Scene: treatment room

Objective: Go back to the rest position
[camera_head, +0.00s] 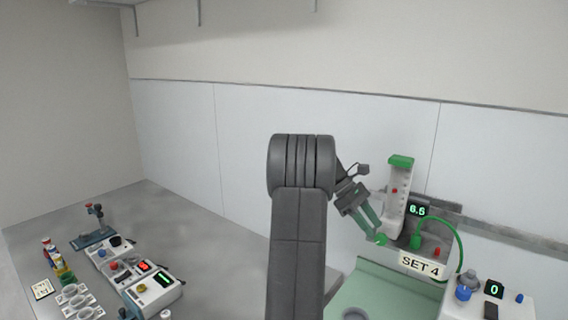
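My gripper (369,222) is at the end of my dark grey arm, right of the picture's middle. It points down and to the right, with greenish fingers. Its tips are beside a small green knob (381,240) at the foot of a white upright column with a green cap (400,162). I cannot tell whether the tips touch the knob. The fingers look slightly apart, but their gap is too small to judge. I see nothing clearly held.
Beside the column are a display reading 6.5 (417,210), a "SET 4" sign (421,264), a green tube (458,240) and a white unit showing 0 (487,301). A pale green tray (375,282) lies below. Devices and cups crowd the grey counter's (190,225) left; its back is clear.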

